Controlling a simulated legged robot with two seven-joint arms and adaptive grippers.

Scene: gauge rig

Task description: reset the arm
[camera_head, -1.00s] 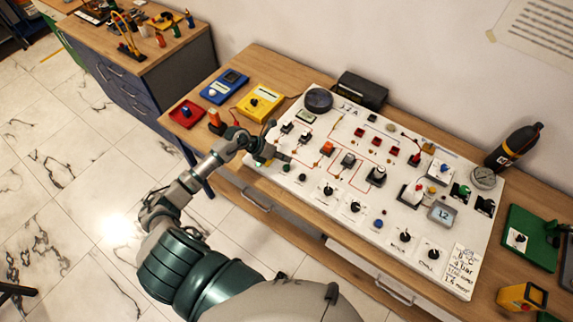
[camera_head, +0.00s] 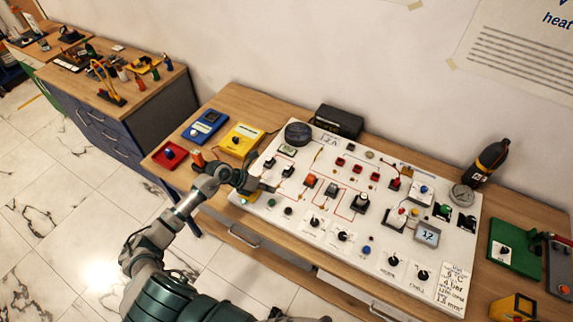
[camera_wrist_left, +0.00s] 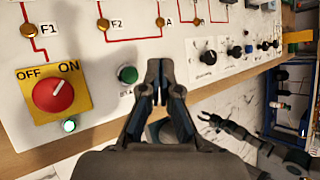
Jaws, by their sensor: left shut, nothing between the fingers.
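The white control panel (camera_head: 330,238) lies on the wooden bench in the head view. My left gripper (camera_head: 273,188) is over its left end, shut and empty. In the left wrist view the shut fingertips (camera_wrist_left: 158,66) are in front of the panel's lower edge, right of a green button (camera_wrist_left: 127,74). Further left is a red rotary knob (camera_wrist_left: 52,94) on a yellow OFF/ON plate (camera_wrist_left: 24,92); its white mark appears turned toward ON. A green lamp (camera_wrist_left: 69,126) below it is lit. My right gripper (camera_wrist_left: 209,119) shows small in the left wrist view; its jaw state is unclear.
Red (camera_head: 170,155), blue (camera_head: 204,127) and yellow (camera_head: 242,140) devices stand left of the panel. A black box (camera_head: 339,121) and a dark bottle (camera_head: 487,160) stand behind it. A green device (camera_head: 514,252) is at right. Floor left of the bench is clear.

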